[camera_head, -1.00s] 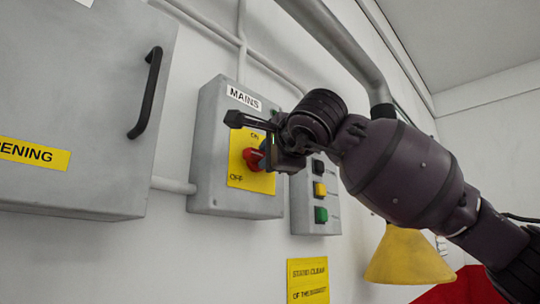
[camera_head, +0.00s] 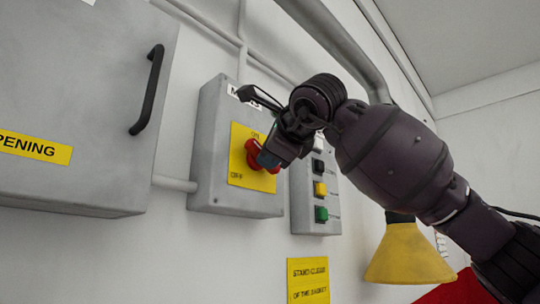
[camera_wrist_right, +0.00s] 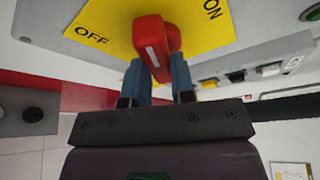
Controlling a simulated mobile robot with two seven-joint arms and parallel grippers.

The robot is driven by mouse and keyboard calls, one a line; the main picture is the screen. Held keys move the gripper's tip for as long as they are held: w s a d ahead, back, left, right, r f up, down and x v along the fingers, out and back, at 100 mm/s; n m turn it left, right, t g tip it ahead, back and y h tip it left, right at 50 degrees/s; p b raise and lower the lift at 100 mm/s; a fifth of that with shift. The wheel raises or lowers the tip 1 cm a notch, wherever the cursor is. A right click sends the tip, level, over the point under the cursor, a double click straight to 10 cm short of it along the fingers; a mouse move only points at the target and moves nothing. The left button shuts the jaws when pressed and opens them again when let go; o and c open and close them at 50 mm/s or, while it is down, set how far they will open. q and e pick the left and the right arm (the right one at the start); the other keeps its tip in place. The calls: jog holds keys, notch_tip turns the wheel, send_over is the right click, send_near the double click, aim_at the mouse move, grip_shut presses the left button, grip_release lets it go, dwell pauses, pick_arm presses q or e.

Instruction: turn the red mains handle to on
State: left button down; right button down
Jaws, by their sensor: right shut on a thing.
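The red mains handle (camera_head: 254,150) sits on a yellow plate (camera_head: 238,177) marked ON at the top and OFF at the bottom. The plate is on the grey MAINS box (camera_head: 207,150). My right gripper (camera_head: 267,158) is shut on the handle, coming from the right. In the right wrist view, the blue fingertips (camera_wrist_right: 161,78) stand on both sides of the red handle (camera_wrist_right: 153,45), which has a white line. There the handle lies between the OFF and ON words. My left gripper is not in view.
A grey cabinet (camera_head: 90,120) with a black pull handle (camera_head: 147,90) stands left. A push-button box (camera_head: 316,222) is just right of the MAINS box, behind my right arm. A yellow cone-shaped thing (camera_head: 410,255) hangs lower right. Pipes run along the wall.

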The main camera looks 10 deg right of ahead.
jog(key=m+g+y, duration=0.1)
jog(key=m, duration=0.2)
jog(key=m+g+y, duration=0.1)
jog(key=m+g, duration=0.1)
jog(key=m, duration=0.1)
jog(key=m+g+y, duration=0.1)
jog(key=m, duration=0.1)
jog(key=shift+d+r+m+y+p, duration=0.1)
jog(key=shift+m+y+p, duration=0.2)
jog(key=shift+m+p, duration=0.1)
dwell(0.6)
jog(key=c, duration=1)
grip_release()
jog(key=shift+o, duration=0.2)
